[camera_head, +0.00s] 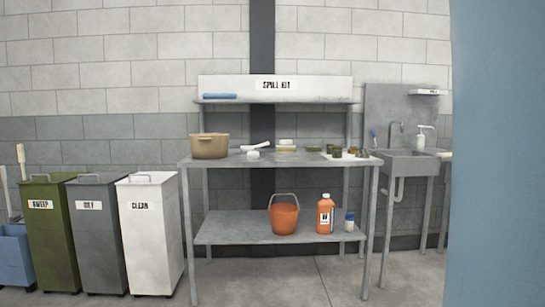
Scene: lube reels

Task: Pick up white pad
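Neither of my grippers is in view. Small white things lie on the metal workbench (228,160) in the middle of the view. One white piece (253,156) lies near the front, with a white bar-like thing (259,146) touching or just behind it. Another pale, flat piece (287,142) lies farther back, near a tan item. They are too small to tell which is the white pad. A white sheet (345,157) lies at the bench's right end, with several small dark pieces on it.
A tan tub (209,146) stands at the bench's left end. An orange bucket (284,215), orange bottle (325,214) and small white bottle (349,222) stand on its lower shelf. Bins stand left, a sink (411,163) right. A blue-grey surface (500,150) blocks the far right. Floor in front is clear.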

